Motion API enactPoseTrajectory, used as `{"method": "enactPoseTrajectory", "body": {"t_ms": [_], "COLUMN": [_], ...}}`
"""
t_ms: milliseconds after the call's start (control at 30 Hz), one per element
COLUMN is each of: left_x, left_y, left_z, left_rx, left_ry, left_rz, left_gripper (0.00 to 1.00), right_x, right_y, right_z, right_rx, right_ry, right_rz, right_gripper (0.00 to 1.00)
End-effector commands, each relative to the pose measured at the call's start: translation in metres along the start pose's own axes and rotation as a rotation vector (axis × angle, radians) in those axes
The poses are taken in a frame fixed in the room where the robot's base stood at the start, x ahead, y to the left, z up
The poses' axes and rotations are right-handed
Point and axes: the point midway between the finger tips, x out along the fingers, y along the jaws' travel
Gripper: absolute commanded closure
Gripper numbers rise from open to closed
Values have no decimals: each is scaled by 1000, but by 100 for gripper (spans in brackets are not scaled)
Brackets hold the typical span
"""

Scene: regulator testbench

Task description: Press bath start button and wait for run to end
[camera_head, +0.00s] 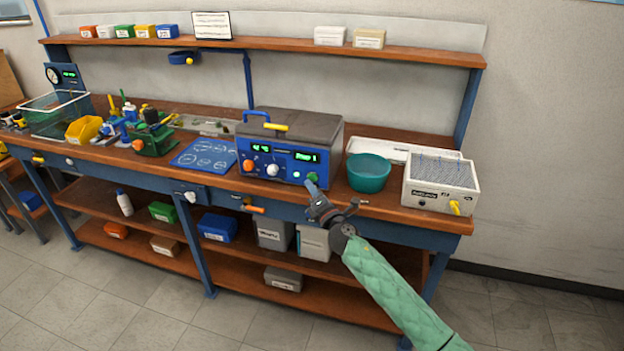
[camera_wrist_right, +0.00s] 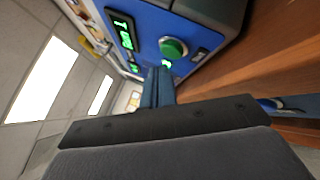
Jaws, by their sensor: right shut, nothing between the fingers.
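The bath (camera_head: 292,140) is a grey-topped box with a blue front panel on the workbench. Its panel carries two green displays, an orange knob, a white knob and a green button (camera_head: 312,177) at the lower right. The green button also shows in the right wrist view (camera_wrist_right: 173,48). My right gripper (camera_head: 311,186) is shut and empty, its fingertips just in front of the panel close to the green button. In the right wrist view the shut fingers (camera_wrist_right: 158,85) point at the panel beside the button. I cannot tell whether they touch it. My left gripper is not in view.
A teal bowl (camera_head: 368,173) stands right of the bath, and a white box with a wire-like top (camera_head: 440,183) stands further right. A blue mat (camera_head: 204,154) and a green vise (camera_head: 153,139) lie to the left. Bins and boxes fill the shelves below.

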Motion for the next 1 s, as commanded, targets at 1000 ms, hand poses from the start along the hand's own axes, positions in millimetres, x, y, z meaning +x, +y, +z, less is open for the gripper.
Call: {"method": "enactPoseTrajectory", "body": {"t_ms": [1000], "left_x": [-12], "left_y": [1], "left_z": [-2], "left_rx": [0], "left_ry": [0], "left_rz": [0], "left_gripper": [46], "right_x": [-34], "right_y": [25], "right_z": [-25], "right_rx": [0], "right_ry": [0], "right_rz": [0], "right_gripper": [100]}}
